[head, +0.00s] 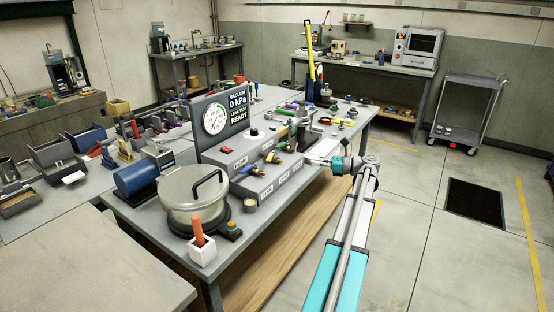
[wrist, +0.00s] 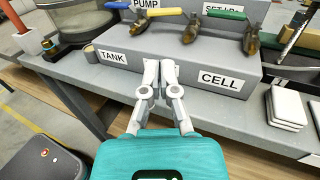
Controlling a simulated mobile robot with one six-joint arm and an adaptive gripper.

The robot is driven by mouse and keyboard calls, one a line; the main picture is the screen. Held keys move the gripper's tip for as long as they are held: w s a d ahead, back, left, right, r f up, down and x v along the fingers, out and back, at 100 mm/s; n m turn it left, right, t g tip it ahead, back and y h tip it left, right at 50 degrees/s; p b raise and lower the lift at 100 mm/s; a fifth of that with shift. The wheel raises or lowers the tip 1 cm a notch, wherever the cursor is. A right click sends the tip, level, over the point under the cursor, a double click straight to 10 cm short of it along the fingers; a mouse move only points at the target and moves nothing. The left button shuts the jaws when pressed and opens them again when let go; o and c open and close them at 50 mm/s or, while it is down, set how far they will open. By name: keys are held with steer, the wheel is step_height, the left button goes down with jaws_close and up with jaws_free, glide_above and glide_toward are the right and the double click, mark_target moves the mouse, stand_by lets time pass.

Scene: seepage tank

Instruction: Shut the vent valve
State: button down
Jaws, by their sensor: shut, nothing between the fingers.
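A grey manifold block (wrist: 110,40) carries a row of brass valves with lever handles: blue (wrist: 117,5), yellow (wrist: 160,12) and green (wrist: 225,14). Its front reads TANK and CELL. The block (head: 234,158) also shows in the head view, on the near bench. My gripper (wrist: 159,66) is shut and empty, in front of the block's front face and below the levers. In the head view my gripper (head: 312,158) is at the bench's right edge.
A lidded clear tank (head: 190,195) stands left of the block. A panel (head: 225,112) behind reads VACUUM 0 kPa, LEAK TEST READY. White tiles (wrist: 286,105) lie right of the block.

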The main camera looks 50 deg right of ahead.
mark_target(272, 157)
steer(key=shift+w+a, duration=0.1)
steer(key=shift+w, duration=0.1)
steer(key=x, duration=1.3)
steer(key=shift+w, duration=0.3)
steer(key=shift+s, duration=0.15)
